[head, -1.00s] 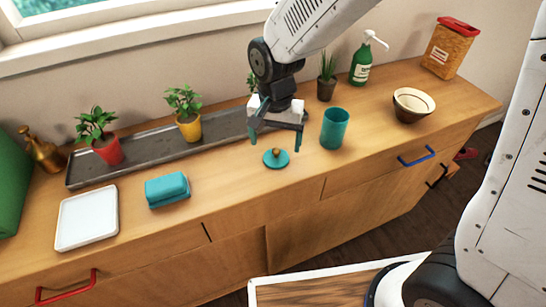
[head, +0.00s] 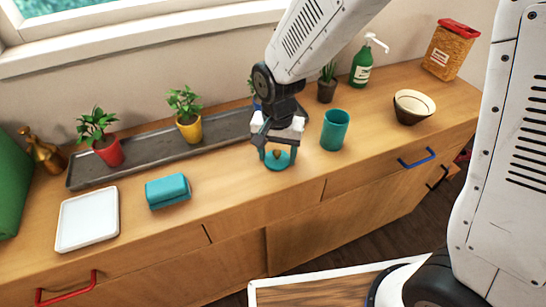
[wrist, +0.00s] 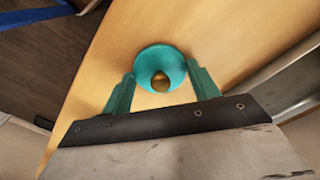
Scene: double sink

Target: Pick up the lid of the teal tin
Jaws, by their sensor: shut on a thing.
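The teal lid (head: 278,166) is a small round disc with a brown knob, low over the wooden counter, left of the open teal tin (head: 335,130). My gripper (head: 278,158) points down with its teal fingers on either side of the lid and is shut on it. In the wrist view the lid (wrist: 160,58) sits between the two fingertips, with its knob (wrist: 160,83) toward the gripper. Whether the lid touches the counter is hard to tell.
A teal folded cloth or sponge (head: 168,191) and a white tray (head: 87,219) lie to the left. A grey tray (head: 150,150) with potted plants runs behind. A bowl (head: 413,108) and a green pump bottle (head: 362,65) stand right. The counter in front is clear.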

